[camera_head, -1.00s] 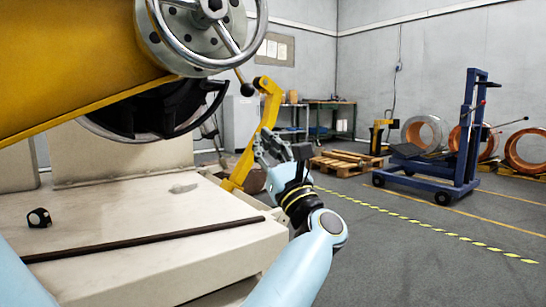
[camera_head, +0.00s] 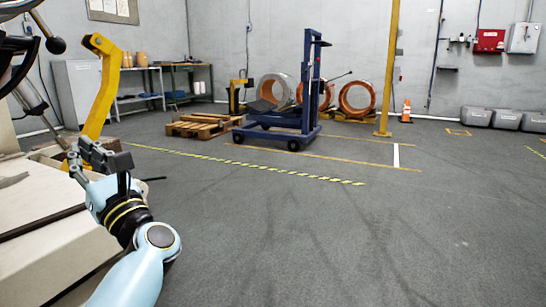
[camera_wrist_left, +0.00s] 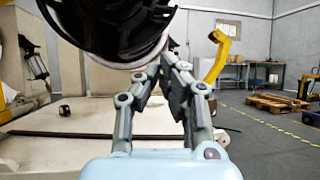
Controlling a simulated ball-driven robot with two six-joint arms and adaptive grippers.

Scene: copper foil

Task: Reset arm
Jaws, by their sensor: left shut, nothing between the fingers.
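My left gripper (camera_head: 88,153) is at the left of the head view, on a light blue arm that comes up from the bottom edge. It is raised beside the pale machine bed (camera_head: 50,240), with its fingers pointing away from me. In the left wrist view the two grey fingers (camera_wrist_left: 168,62) come together at their tips, with nothing between them. A dark round machine part (camera_wrist_left: 110,30) hangs just behind and above the fingertips in that view; I cannot tell whether they touch. My right gripper is not in view.
A yellow bracket (camera_head: 103,85) stands behind the gripper. A blue lift (camera_head: 308,90), wooden pallets (camera_head: 203,124) and copper coils (camera_head: 357,97) stand farther back. A small dark object (camera_wrist_left: 64,110) sits on the bed. The grey floor (camera_head: 350,240) at right is clear.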

